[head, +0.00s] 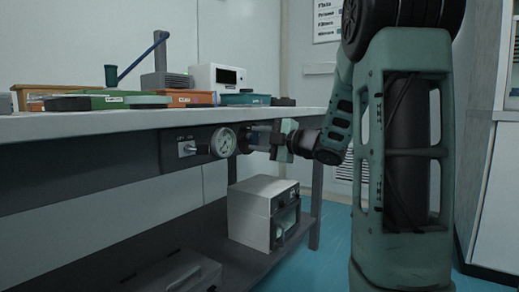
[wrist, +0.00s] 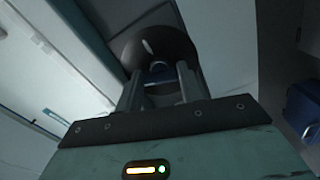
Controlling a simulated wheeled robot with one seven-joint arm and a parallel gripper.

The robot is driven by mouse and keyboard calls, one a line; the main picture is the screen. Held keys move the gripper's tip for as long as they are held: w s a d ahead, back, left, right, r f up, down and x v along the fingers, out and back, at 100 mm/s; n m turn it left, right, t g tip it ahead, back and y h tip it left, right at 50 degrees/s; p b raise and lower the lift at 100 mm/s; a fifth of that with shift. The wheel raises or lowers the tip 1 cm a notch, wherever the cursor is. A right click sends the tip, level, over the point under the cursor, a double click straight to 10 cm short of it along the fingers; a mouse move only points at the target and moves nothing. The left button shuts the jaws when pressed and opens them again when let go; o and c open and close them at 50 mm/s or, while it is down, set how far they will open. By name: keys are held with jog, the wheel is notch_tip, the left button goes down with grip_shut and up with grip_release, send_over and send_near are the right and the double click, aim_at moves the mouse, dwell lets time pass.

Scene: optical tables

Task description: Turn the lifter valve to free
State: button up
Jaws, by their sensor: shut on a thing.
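Under the front edge of the table, a dark panel (head: 176,151) carries small lettering, a small light switch-like part (head: 187,149) and a round white-faced gauge (head: 223,142). My gripper (head: 254,138) is just right of the gauge, reaching in from the right. In the wrist view its two fingers (wrist: 160,88) are close together in front of a dark round body (wrist: 153,48). They are shut on a small part that I take for the lifter valve's handle (wrist: 159,70). The fingers and shadow hide most of it, so its turn position cannot be read.
The tabletop (head: 130,120) above holds several coloured trays, a blue lever tool (head: 142,57) and a white box-like device (head: 217,77). A grey box unit (head: 250,215) stands on the lower shelf (head: 190,250), below my gripper. Blue floor (head: 320,255) is open at the right.

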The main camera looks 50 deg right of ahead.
jog(key=shift+f+n+b, duration=0.15)
jog(key=shift+n+b, duration=1.05)
jog(key=shift+n, duration=0.3)
jog(key=shift+o, duration=0.2)
jog(key=shift+c, duration=0.2)
jog(key=o, duration=1)
jog(key=s+d+p, duration=0.1)
jog(key=s+p, duration=0.4)
jog(key=s, duration=1.2)
jog(key=shift+s+d, duration=0.15)
jog(key=shift+s, duration=0.1)
